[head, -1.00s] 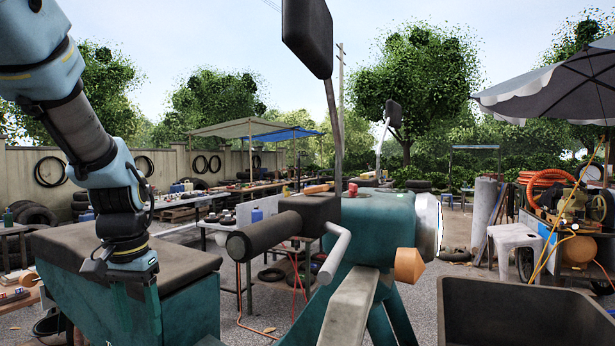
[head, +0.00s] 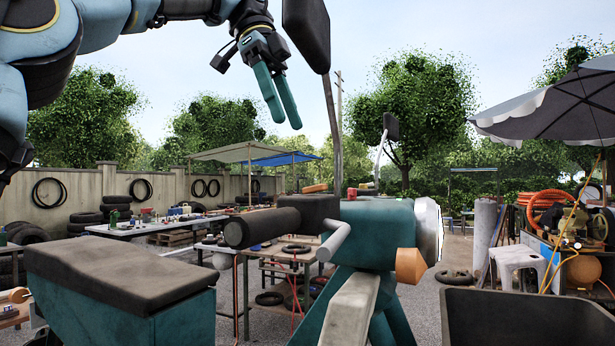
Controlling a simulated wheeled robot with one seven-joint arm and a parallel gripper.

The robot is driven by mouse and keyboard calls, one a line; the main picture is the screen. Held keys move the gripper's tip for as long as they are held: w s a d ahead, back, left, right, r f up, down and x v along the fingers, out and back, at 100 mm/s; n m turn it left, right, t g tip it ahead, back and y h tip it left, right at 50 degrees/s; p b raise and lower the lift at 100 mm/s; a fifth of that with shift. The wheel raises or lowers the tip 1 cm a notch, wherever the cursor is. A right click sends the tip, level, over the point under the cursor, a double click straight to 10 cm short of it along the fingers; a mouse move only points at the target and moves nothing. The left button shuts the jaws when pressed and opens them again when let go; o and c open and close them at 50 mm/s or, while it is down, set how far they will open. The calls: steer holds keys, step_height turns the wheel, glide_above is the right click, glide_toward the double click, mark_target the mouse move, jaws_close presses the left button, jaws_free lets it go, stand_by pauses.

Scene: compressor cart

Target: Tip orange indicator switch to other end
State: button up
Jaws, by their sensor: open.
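The orange indicator switch (head: 315,188) is a small orange piece on top of the dark switch housing (head: 308,208) beside the left handlebar grip (head: 262,227). Which end it is tipped to is too small to tell. My gripper (head: 285,116) is in the air above and slightly left of the switch in the picture, its two teal fingers pointing down and a little to the right. The fingers are apart with nothing between them. The gripper is clear of the housing and close to the left mirror in the picture.
The left mirror (head: 306,32) and its stem (head: 331,130) rise just right of my gripper. A brake lever (head: 334,240), an orange indicator lamp (head: 410,265) and the headlamp (head: 428,232) stick out nearby. A dark seat (head: 105,270) lies at lower left.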

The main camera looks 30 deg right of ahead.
mark_target(315, 189)
steer(key=b+x, duration=0.1)
steer(key=x, duration=0.9)
steer(key=shift+s+f, duration=0.1)
steer(key=shift+f, duration=0.15)
steer(key=shift+c, duration=0.4)
jaws_close()
